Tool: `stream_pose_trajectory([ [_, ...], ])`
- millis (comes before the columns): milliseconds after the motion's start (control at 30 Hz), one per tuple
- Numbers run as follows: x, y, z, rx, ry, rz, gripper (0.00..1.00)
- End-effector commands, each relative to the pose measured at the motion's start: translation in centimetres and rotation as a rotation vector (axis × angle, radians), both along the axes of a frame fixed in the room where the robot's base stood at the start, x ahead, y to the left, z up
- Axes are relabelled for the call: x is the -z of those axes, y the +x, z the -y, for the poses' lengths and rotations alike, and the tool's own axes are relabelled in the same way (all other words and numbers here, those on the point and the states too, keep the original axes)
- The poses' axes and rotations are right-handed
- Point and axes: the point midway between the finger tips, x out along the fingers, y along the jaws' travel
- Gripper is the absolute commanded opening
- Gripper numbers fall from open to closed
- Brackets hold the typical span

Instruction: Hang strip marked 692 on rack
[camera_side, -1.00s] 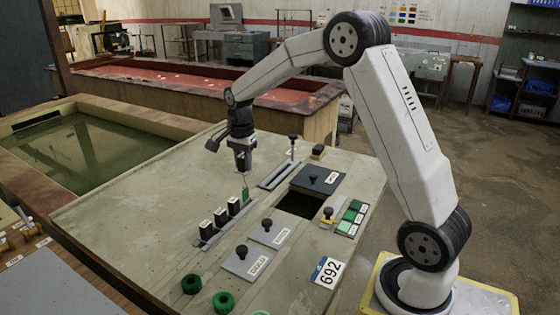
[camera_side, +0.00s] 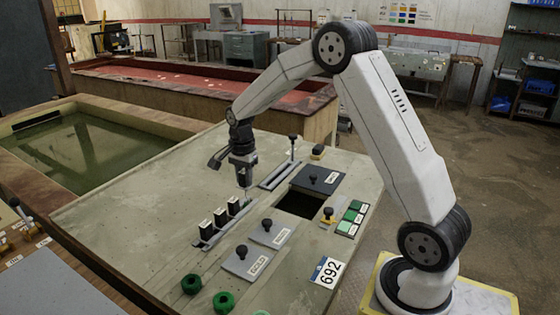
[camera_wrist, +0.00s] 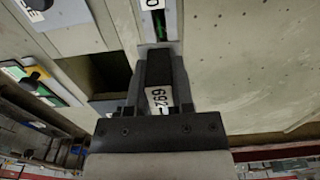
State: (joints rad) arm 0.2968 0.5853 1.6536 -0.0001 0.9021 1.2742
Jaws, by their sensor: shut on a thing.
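The strip marked 692 (camera_wrist: 158,96) shows in the wrist view as a dark block with a white label, between my gripper's fingers. In the side view my gripper (camera_side: 245,182) points down and is shut on it, just beyond the far end of a rail rack (camera_side: 209,242). Several black blocks with white labels (camera_side: 220,218) stand upright in that rack. The wrist view shows a labelled block with a green part (camera_wrist: 160,25) ahead of the held strip. The held strip's lower end is hard to make out, so I cannot tell whether it touches the rack.
A second rail (camera_side: 278,174) with an upright knobbed post (camera_side: 293,145) lies behind. A dark opening (camera_side: 300,204) has a grey lid (camera_side: 318,181) beside it. The table's left side is clear.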

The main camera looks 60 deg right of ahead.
Motion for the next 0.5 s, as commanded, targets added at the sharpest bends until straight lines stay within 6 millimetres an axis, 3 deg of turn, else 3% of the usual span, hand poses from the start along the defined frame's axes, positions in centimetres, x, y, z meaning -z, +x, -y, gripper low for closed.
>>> stream_pose_trajectory([
  [500,2.6,0.0,0.0,0.0,0.0,-0.001,0.0],
])
